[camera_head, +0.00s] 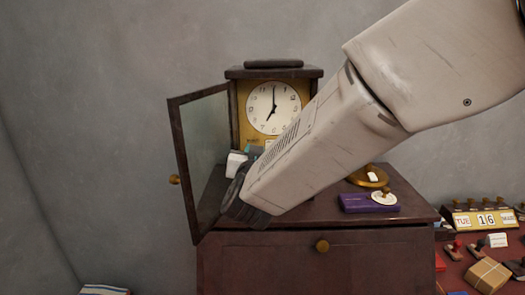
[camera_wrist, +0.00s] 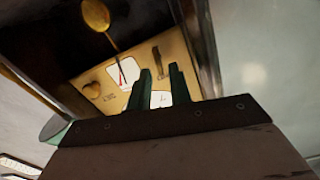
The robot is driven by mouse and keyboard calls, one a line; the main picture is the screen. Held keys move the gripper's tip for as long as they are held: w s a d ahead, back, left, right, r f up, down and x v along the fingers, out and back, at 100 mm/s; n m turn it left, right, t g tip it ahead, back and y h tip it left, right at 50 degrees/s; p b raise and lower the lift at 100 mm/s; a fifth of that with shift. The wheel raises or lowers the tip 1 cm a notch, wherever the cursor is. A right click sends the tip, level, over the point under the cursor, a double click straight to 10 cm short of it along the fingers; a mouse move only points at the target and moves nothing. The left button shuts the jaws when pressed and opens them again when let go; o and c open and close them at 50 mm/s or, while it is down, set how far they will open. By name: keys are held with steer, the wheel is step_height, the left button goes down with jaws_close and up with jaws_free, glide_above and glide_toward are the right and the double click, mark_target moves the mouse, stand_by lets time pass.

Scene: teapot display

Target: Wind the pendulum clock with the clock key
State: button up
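The pendulum clock (camera_head: 273,107) stands on a dark red cabinet with its glass door (camera_head: 205,150) swung open to the left. Its white dial shows about seven. In the wrist view, a brass pendulum bob (camera_wrist: 96,14) hangs before a brass plate (camera_wrist: 122,100) with small gauges, a round knob and a dark narrow piece. I cannot tell whether that piece is the clock key. My gripper (camera_wrist: 160,72) points at this plate, its two dark green fingers apart with nothing visible between them. In the head view, my arm hides most of the clock's lower front.
The cabinet top (camera_head: 310,212) is partly clear. To the right are a purple box (camera_head: 368,203) with a white tag and a brass round piece (camera_head: 362,182). A lower table at far right holds a calendar (camera_head: 485,220) and a wrapped parcel (camera_head: 488,275).

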jaws_close()
steer(key=shift+d+m, duration=0.15)
steer(key=shift+m, duration=0.75)
steer(key=shift+o, duration=1.6)
jaws_free()
steer(key=shift+d, duration=0.1)
steer(key=shift+s, duration=0.1)
